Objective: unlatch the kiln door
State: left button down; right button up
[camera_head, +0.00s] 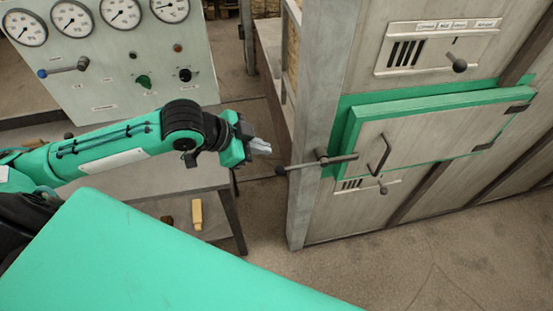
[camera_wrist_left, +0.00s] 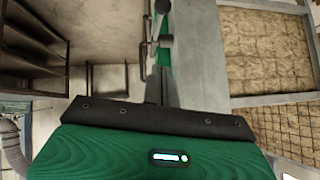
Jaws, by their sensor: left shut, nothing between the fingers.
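The kiln door (camera_head: 435,132) is a grey panel with a green border, and it looks closed in the head view. A dark latch bar (camera_head: 318,161) with a round knob at its left end crosses the door's left edge. A bent pull handle (camera_head: 379,153) sits on the door beside it. My left gripper (camera_head: 262,147) is shut and empty, just left of and above the latch knob, apart from it as far as I can tell. In the left wrist view the fingers (camera_wrist_left: 162,88) point toward the dark latch knob (camera_wrist_left: 165,41) beyond them. My right gripper is out of view.
A gauge panel (camera_head: 110,60) with knobs stands at the left. A low grey table (camera_head: 135,178) is beneath my left arm, with a yellow block (camera_head: 196,213) lower down. The kiln's grey post (camera_head: 318,100) stands right of the gripper. Bare floor (camera_head: 340,265) lies in front.

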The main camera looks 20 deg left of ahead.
pick_arm(q)
jog(key=shift+s+r, duration=0.3)
jog(key=shift+s, duration=0.2)
jog(key=shift+w, duration=0.1)
jog(key=p, duration=0.2)
send_over(296, 167)
jog(key=s+a, duration=0.2)
jog(key=s, duration=0.1)
notch_tip(296, 167, down, 7)
jog(key=f, duration=0.1)
jog(key=w+f+p, duration=0.1)
jog(key=f, duration=0.1)
jog(key=shift+f, duration=0.45)
jog(key=shift+f, duration=0.1)
